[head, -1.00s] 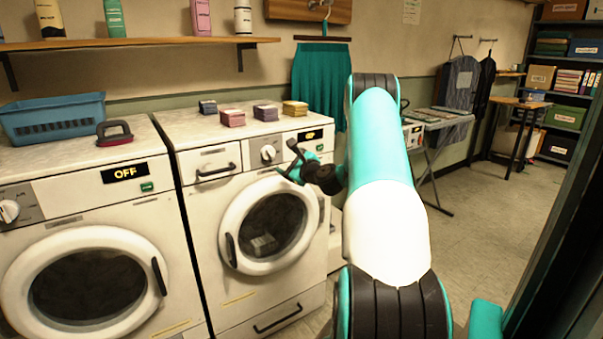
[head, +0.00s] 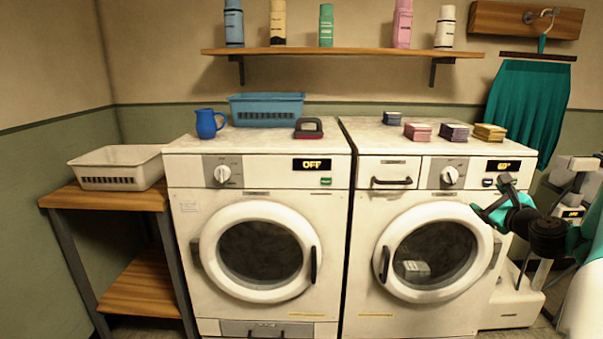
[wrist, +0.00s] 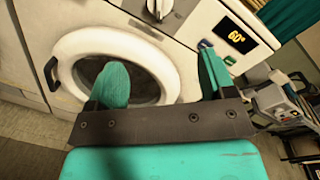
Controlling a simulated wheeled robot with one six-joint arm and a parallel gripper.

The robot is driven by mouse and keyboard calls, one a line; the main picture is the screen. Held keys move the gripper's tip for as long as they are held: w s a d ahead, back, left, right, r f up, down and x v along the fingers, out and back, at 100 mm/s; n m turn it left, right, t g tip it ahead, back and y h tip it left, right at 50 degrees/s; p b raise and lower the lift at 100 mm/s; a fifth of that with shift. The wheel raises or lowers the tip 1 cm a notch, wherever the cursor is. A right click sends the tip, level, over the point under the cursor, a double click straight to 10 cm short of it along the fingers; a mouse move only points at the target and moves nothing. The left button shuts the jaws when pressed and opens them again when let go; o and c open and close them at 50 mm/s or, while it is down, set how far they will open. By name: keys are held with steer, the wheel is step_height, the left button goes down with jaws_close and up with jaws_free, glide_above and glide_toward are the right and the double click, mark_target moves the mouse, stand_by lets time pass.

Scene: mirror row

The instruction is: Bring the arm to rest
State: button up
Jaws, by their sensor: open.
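My gripper (head: 492,200) is in front of the right washing machine (head: 373,305), near the upper right of its closed round door (head: 436,252). In the wrist view its two teal fingers (wrist: 160,82) stand wide apart with nothing between them. Beyond them in that view are the round door (wrist: 150,48) and a display reading 60° (wrist: 237,38). My arm reaches in from the right edge of the head view. A pale item shows through the door's glass.
The left washing machine (head: 184,270) reads OFF, its door shut. A white basket (head: 118,168) sits on a wooden stand (head: 75,198) at left.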

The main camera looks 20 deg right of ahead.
steer(key=w+a+r+n+g+y+p, duration=0.1)
steer(key=w+a+r+n+y, duration=0.2)
steer(key=a, duration=0.5)
steer(key=w+a+r+n+g+y, duration=0.1)
steer(key=w+a+n+y, duration=0.25)
steer(key=a+n, duration=0.35)
steer(key=w+a+r+n+g+y+p, duration=0.1)
steer(key=w+a+r+n+y, duration=0.2)
steer(key=a, duration=0.6)
steer(key=s+a+r+n+g+y+p, duration=0.1)
steer(key=s+a+n+g+y, duration=0.15)
steer(key=a+n, duration=0.45)
steer(key=s+a+r+n+g+y, duration=0.1)
steer(key=s+a+n+g+y, duration=0.2)
steer(key=a, duration=0.9)
steer(key=s+a+r+n+g+h+p, duration=0.15)
steer(key=s+a+n+g, duration=0.25)
steer(key=s+a+n, duration=0.4)
steer(key=s+a+n+g+h, duration=0.1)
steer(key=s+a+n+g, duration=0.1)
steer(key=s+n, duration=0.2)
steer(key=s+a+r+n+g+h, duration=0.1)
steer(key=s+n, duration=0.3)
steer(key=s, duration=0.7)
steer(key=shift+s+a+g+h+p, duration=0.3)
steer(key=shift+a+g+h+p, duration=0.2)
steer(key=shift+a+h, duration=0.2)
